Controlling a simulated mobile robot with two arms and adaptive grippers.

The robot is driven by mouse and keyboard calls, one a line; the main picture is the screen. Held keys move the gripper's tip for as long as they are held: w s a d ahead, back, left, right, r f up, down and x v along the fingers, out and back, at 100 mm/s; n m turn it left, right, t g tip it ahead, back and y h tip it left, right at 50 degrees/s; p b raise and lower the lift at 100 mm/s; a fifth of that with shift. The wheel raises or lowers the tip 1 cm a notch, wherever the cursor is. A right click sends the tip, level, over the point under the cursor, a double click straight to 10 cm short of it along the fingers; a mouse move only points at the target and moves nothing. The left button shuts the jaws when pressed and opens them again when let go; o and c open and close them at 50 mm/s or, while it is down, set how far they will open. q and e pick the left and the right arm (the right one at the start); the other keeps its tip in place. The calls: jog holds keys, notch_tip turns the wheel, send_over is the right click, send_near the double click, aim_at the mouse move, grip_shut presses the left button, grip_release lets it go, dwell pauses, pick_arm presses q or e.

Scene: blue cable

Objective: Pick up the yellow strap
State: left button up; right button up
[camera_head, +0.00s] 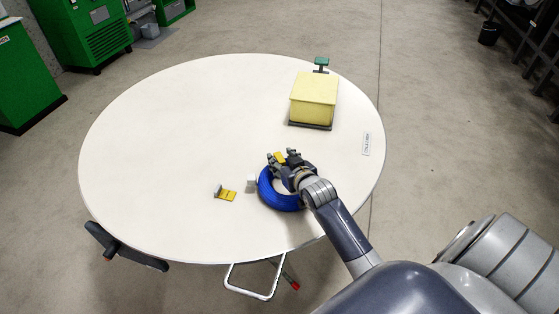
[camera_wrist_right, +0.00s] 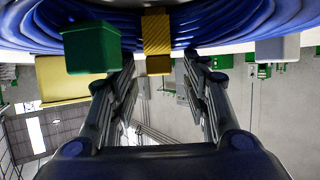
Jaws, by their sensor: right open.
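A blue cable coil (camera_head: 267,192) lies on the round white table. A yellow strap (camera_head: 279,157) shows at the coil's far side, and in the right wrist view the strap (camera_wrist_right: 157,32) wraps the blue cable (camera_wrist_right: 240,22). My right gripper (camera_head: 281,156) is over the coil and hides part of it. In the right wrist view its open fingers (camera_wrist_right: 158,60) point at the cable, one on each side of the strap. The strap lies between them with a gap on both sides; I see no contact. My left gripper is not in view.
On the table (camera_head: 160,150) a yellow box (camera_head: 314,98) stands at the back right. The table's left half is clear. A green block (camera_wrist_right: 92,48) shows in the wrist view.

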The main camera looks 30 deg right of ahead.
jog(key=shift+s+f, duration=0.1)
jog(key=shift+f, duration=0.1)
jog(key=c, duration=0.8)
